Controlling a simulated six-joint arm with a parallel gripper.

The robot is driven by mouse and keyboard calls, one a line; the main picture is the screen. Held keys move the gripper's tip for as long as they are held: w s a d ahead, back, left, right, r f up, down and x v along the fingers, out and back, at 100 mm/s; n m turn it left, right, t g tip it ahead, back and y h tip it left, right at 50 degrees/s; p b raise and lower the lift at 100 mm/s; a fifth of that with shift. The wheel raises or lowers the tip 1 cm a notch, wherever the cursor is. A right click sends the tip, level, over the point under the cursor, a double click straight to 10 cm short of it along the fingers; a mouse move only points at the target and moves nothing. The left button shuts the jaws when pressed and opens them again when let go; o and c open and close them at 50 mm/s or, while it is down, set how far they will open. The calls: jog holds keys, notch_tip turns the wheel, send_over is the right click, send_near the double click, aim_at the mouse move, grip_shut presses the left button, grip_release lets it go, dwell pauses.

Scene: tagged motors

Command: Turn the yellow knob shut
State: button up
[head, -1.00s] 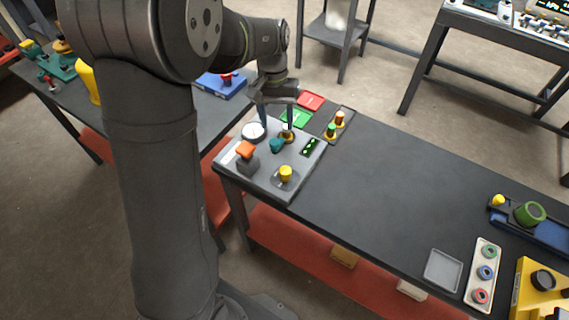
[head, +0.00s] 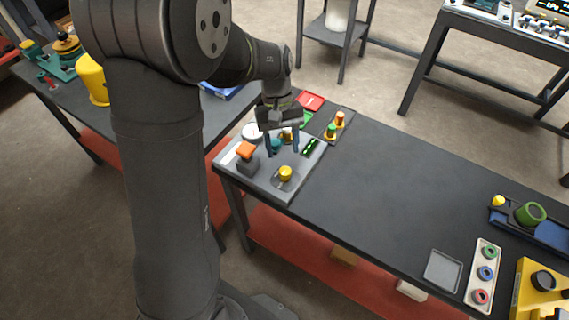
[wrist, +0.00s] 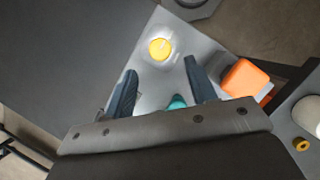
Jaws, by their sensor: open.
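The yellow knob (head: 285,173) stands on a dark-edged plate at the front corner of the grey panel (head: 262,187). In the wrist view the yellow knob (wrist: 160,48) lies ahead of my fingertips, in line with the gap between them. My gripper (head: 283,152) is open and empty above the panel, behind the yellow knob and apart from it. In the wrist view my gripper's two fingers (wrist: 160,68) are spread wide. A teal knob (head: 276,145) on the panel is partly hidden by my gripper; it also shows between the fingers in the wrist view (wrist: 177,102).
An orange-topped block (head: 246,150) stands on the panel left of the yellow knob. A white dial (head: 252,131) and a dark strip with green lights (head: 310,146) are also on it. A tray with coloured pegs (head: 335,126) lies behind. The table's middle (head: 390,190) is clear.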

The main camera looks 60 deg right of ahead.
aim_at(285, 170)
jog(key=x, duration=0.6)
jog(key=shift+f, duration=0.1)
jog(key=shift+c, duration=0.3)
jog(key=c, duration=0.9)
